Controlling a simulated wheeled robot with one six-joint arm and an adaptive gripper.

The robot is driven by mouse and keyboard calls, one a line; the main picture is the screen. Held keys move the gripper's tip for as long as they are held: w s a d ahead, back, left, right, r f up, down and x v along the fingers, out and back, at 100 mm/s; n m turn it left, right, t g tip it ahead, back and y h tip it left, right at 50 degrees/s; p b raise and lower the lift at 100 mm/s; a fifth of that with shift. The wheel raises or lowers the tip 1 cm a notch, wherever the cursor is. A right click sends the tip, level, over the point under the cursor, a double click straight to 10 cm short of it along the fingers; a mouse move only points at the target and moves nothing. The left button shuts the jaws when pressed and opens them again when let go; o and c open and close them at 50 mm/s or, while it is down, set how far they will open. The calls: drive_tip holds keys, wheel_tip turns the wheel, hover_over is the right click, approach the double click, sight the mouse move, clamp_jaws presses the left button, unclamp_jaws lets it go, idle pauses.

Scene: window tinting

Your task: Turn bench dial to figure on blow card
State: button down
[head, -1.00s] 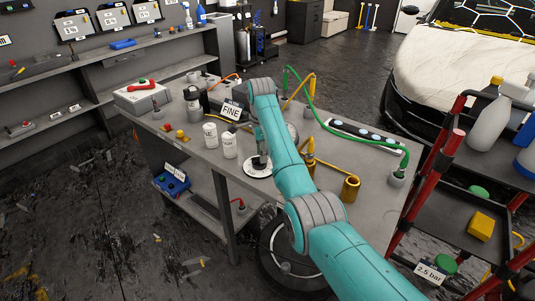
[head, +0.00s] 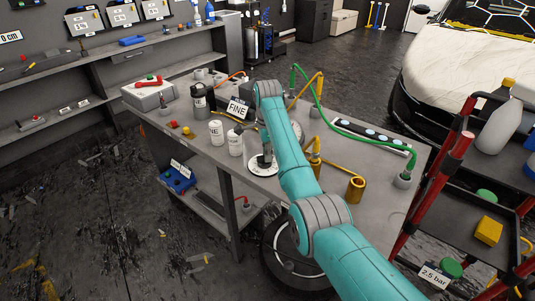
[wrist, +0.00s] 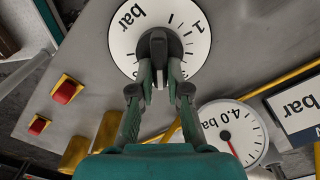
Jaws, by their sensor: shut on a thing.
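The bench dial, a white disc (wrist: 123,38) with "bar" and scale ticks, shows in the wrist view. It carries a black knob (wrist: 158,42). My gripper (wrist: 160,72) is shut on the knob, with one finger on each side. In the head view the dial's white disc (head: 262,170) lies on the workbench, partly hidden by my arm. A card reading "2.5 bar" (head: 435,275) hangs at the trolley's lower front. The knob's exact pointing is hard to read.
The workbench (head: 330,180) also holds a "FINE" card (head: 239,109), white tins (head: 217,132) and a green hose (head: 310,92). The wrist view shows a round gauge (wrist: 232,128) with a red needle and red buttons (wrist: 66,90). A red-framed trolley (head: 440,165) stands at right.

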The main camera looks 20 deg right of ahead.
drive_tip(key=n, duration=0.5)
drive_tip(key=shift+w+a+n, duration=0.1)
drive_tip(key=shift+w+n, duration=0.15)
drive_tip(key=shift+n, duration=0.15)
drive_tip(key=n, duration=0.6)
drive_tip(key=shift+w+a, duration=0.2)
drive_tip(key=n, duration=0.5)
drive_tip(key=shift+a+n, duration=0.2)
drive_tip(key=shift+n, duration=0.2)
drive_tip(key=n, duration=0.5)
drive_tip(key=shift+a+n, duration=0.25)
drive_tip(key=shift+n, duration=0.15)
drive_tip(key=c, duration=1.1)
unclamp_jaws()
drive_tip(key=shift+c, duration=0.2)
